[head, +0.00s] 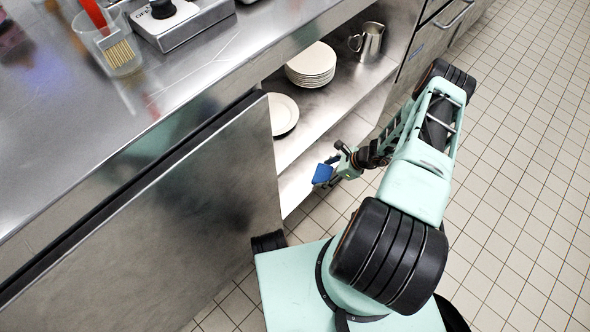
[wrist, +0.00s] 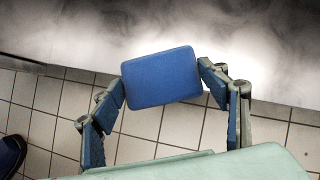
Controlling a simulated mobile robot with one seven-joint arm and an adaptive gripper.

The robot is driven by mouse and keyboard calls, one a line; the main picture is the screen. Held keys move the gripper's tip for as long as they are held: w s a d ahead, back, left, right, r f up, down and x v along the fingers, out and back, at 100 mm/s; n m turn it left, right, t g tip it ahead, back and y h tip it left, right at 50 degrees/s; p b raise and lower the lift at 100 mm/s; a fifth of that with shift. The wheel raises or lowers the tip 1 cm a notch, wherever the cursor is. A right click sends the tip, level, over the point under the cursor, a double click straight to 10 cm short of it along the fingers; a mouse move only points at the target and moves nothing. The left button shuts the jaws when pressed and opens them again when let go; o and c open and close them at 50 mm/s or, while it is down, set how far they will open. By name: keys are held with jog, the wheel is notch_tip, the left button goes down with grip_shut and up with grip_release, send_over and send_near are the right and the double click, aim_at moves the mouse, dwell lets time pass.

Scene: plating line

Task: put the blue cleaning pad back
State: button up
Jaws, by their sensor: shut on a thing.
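The blue cleaning pad (head: 322,174) is held at the tip of my gripper (head: 335,165), in front of the open cabinet's lower shelf. In the wrist view the pad (wrist: 160,76) sits between the two fingertips of my gripper (wrist: 163,84), slightly tilted, with its flat face toward the camera. My gripper is shut on it. Behind the pad are the metal shelf surface and the tiled floor. I cannot tell whether the pad touches the shelf.
The cabinet's upper shelf (head: 330,106) holds stacked plates (head: 311,64), another plate pile (head: 283,112) and a metal jug (head: 368,42). A sliding door panel (head: 170,215) covers the left side. The lower shelf (head: 296,184) shows bare metal. The tiled floor (head: 520,150) at right is clear.

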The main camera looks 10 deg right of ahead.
jog(key=w+a, duration=0.2)
jog(key=a, duration=0.1)
jog(key=w+a+b, duration=0.1)
jog(key=a, duration=0.2)
jog(key=w+a, duration=0.2)
jog(key=a, duration=0.1)
jog(key=shift+w+b, duration=0.35)
jog(key=shift+b, duration=0.05)
jog(key=f, duration=0.1)
jog(key=f+b, duration=0.1)
jog(key=a+f+b, duration=0.1)
jog(key=shift+w+f, duration=0.3)
jog(key=shift+f, duration=0.05)
jog(key=shift+r, duration=0.1)
jog(key=o, duration=1.1)
jog(key=shift+o, duration=0.2)
jog(key=shift+d+r, duration=0.15)
jog(key=p+v, duration=0.4)
jog(key=v, duration=0.7)
jog(key=shift+s+r, duration=0.15)
jog(key=shift+r, duration=0.15)
